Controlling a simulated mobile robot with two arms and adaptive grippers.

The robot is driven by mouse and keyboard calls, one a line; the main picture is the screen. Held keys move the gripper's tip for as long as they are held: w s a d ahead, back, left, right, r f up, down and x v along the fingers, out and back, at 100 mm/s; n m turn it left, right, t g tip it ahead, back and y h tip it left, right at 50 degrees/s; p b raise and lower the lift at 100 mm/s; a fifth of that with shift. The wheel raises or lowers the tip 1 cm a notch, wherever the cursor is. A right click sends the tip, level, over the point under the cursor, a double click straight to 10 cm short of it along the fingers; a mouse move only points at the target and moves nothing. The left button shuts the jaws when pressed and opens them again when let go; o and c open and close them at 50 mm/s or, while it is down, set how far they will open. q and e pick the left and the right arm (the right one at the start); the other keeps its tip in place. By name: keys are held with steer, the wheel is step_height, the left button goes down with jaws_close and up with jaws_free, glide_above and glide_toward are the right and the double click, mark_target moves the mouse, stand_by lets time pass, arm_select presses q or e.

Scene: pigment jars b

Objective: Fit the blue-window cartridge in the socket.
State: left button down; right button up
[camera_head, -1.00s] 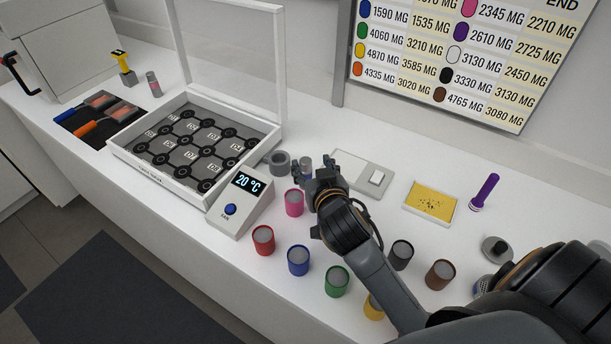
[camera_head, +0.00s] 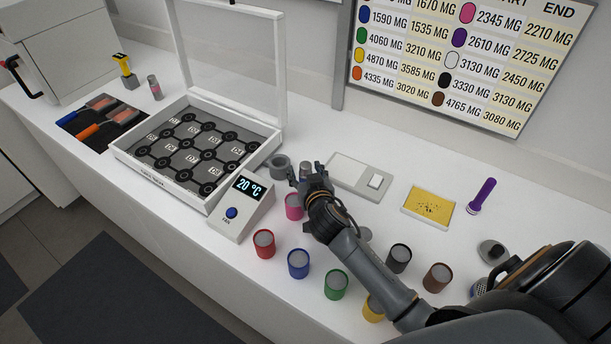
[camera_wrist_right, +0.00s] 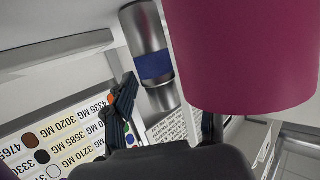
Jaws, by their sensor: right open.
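The blue-window cartridge, a grey metal cylinder with a blue band, stands out in the right wrist view (camera_wrist_right: 148,35). In the head view its grey top (camera_head: 305,166) shows just beyond my right gripper (camera_head: 304,174). The dark grey ring-shaped socket (camera_head: 280,168) sits just left of it on the counter. In the right wrist view my right gripper (camera_wrist_right: 168,97) is open, its fingers spread with the cartridge seen between them. I cannot tell whether they touch it. The cartridge's lower part is hidden in the head view. My left gripper is not in view.
A pink jar (camera_head: 293,207) stands close under my right gripper and looms in the wrist view (camera_wrist_right: 245,50). Red (camera_head: 264,244), blue (camera_head: 298,264) and green (camera_head: 336,285) jars line the front. A temperature box (camera_head: 240,207) is left; a scale (camera_head: 358,176) is right.

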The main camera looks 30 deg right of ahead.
steer(key=shift+c, duration=0.4)
jaws_close()
